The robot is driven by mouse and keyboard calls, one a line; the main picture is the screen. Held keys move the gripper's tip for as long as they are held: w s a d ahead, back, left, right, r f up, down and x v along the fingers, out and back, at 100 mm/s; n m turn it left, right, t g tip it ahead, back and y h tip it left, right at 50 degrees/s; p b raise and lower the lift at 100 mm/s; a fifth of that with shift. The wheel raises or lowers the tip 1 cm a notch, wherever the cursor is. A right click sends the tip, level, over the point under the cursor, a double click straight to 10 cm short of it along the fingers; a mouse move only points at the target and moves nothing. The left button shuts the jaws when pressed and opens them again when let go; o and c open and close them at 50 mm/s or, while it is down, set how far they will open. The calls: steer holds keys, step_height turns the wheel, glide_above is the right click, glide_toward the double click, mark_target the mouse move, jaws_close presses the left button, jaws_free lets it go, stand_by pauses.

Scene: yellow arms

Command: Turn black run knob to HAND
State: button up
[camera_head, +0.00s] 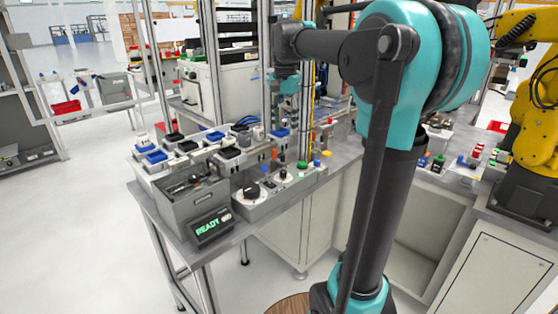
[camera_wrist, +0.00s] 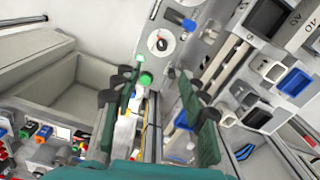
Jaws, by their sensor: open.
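A grey control box (camera_head: 285,200) stands at the table's front edge in the head view. It carries a large black knob (camera_head: 250,190) on a pale disc and a smaller dark knob (camera_head: 283,174) on another pale disc. The wrist view shows a small black knob with a red mark (camera_wrist: 162,42) on a white disc, ahead of the fingers. I cannot read its labels or tell which knob is the run knob. My gripper (camera_wrist: 155,82) is open and empty, its two fingers apart from the knob. In the head view, my gripper is partly hidden behind equipment.
A blue knob (camera_head: 264,168) and a green button (camera_head: 302,164) share the box. The green button (camera_wrist: 146,78) appears between my fingers in the wrist view. A READY display (camera_head: 212,227) stands in front. Trays with blue and black parts lie left. Upright posts stand close by.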

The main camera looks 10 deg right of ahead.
mark_target(283, 171)
steer(key=f, duration=1.6)
steer(key=shift+w+f, duration=0.35)
steer(key=shift+w, duration=0.05)
steer(key=shift+c, duration=0.6)
jaws_close()
